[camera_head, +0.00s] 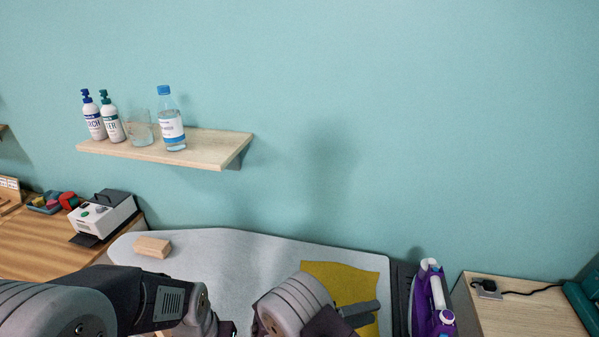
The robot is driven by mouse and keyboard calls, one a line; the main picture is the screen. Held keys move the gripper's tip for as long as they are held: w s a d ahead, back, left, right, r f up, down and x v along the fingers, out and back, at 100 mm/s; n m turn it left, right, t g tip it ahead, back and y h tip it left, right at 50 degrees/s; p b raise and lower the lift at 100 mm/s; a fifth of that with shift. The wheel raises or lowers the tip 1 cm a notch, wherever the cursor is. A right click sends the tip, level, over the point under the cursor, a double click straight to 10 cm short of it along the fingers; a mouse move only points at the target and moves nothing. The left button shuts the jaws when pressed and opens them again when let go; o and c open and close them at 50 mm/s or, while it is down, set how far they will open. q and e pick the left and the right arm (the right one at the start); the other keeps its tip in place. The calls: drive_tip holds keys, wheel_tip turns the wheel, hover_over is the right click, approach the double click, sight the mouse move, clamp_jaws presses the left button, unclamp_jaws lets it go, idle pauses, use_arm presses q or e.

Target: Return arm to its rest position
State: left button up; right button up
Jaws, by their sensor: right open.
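My right gripper (368,313) is at the bottom middle, over the yellow cloth (340,276) on the ironing board (225,250). Its two dark fingers are apart, with no object visible between them. I cannot tell how high it is above the cloth. A large grey rounded joint of mine sits left of the fingers. My left arm comes in from the lower left, over the near left part of the board. Its gripper cannot be made out.
A wooden block (152,246) lies on the board's left end. A purple iron (430,300) stands right of the board, beside a wooden table (520,312). A white machine (103,215) is on the left table. A wall shelf (205,148) holds bottles and a glass.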

drive_tip(key=d+r+m+g, duration=0.4)
drive_tip(key=d+r, duration=0.1)
drive_tip(key=d, duration=0.2)
drive_tip(key=s+d+r+m+g+y, duration=0.2)
drive_tip(key=s+d+m+g+y, duration=0.35)
drive_tip(key=s+m, duration=0.25)
drive_tip(key=s+a+f+m+t+y, duration=0.3)
drive_tip(key=s+a+f+m+y, duration=0.25)
drive_tip(key=m+y, duration=0.7)
use_arm(q)
drive_tip(key=shift+w+d, duration=0.2)
drive_tip(key=shift+d, duration=0.35)
use_arm(e)
drive_tip(key=w+a+f+m+t, duration=0.2)
drive_tip(key=w+a+m+t, duration=0.1)
drive_tip(key=m, duration=1.1)
drive_tip(key=shift+w+a+h, duration=0.3)
drive_tip(key=shift+w+a, duration=0.25)
drive_tip(key=shift+w, duration=0.1)
use_arm(q)
drive_tip(key=shift+s+a, duration=0.1)
